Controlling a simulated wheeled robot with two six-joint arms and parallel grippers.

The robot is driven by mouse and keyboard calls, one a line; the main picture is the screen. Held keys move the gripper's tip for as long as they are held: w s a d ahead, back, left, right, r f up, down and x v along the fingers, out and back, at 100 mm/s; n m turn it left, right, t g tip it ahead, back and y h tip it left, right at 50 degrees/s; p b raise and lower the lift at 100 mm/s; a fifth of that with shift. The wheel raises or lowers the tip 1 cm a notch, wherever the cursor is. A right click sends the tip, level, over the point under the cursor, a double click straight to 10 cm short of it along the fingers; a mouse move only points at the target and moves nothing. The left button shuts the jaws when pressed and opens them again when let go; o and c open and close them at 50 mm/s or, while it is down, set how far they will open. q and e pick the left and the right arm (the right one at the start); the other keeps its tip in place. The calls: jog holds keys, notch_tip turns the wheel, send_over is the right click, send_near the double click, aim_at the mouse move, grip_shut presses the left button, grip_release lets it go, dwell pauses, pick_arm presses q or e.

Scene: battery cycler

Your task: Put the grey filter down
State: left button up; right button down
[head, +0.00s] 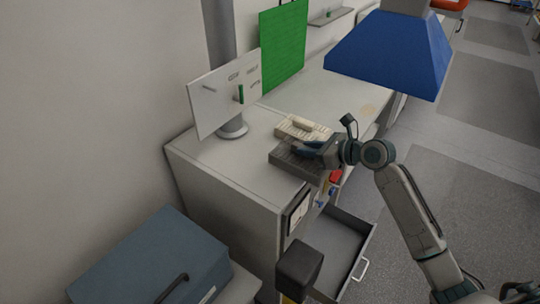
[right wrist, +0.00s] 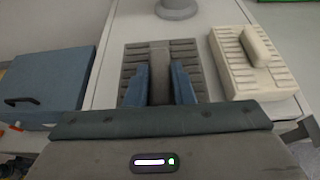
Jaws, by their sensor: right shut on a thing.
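The grey filter (head: 284,158) is a dark ribbed slab with a raised grey grip bar along its middle. It is at the front edge of the white worktop, and it also shows in the right wrist view (right wrist: 188,50). My right gripper (head: 312,148) is above it, with its two blue fingers on either side of the bar. In the right wrist view the gripper (right wrist: 159,78) is shut on this bar. The fingers and palm hide the near part of the filter. I cannot tell whether its underside touches the worktop.
A cream filter (head: 301,128) with a similar bar lies right beside the grey one. A monitor (head: 225,95) stands behind on the worktop (head: 222,162). Below, an open drawer (head: 341,240) juts out. A blue case (head: 150,262) is at the left. A blue hood (head: 388,50) hangs above.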

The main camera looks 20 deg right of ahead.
jog(key=w+a+f+p, duration=0.1)
jog(key=a, duration=0.2)
jog(key=w+a+f+p, duration=0.1)
jog(key=a+p, duration=0.1)
jog(key=a, duration=0.2)
jog(key=w+a+f+p, duration=0.1)
jog(key=a, duration=0.3)
jog(key=shift+w+f+p, duration=0.25)
jog(key=shift+f+p, duration=0.05)
jog(key=shift+d+f, duration=0.1)
jog(key=shift+f, duration=0.35)
jog(key=shift+f, duration=0.1)
jog(key=c, duration=1.3)
grip_release()
jog(key=shift+f, duration=0.1)
jog(key=shift+o, duration=0.2)
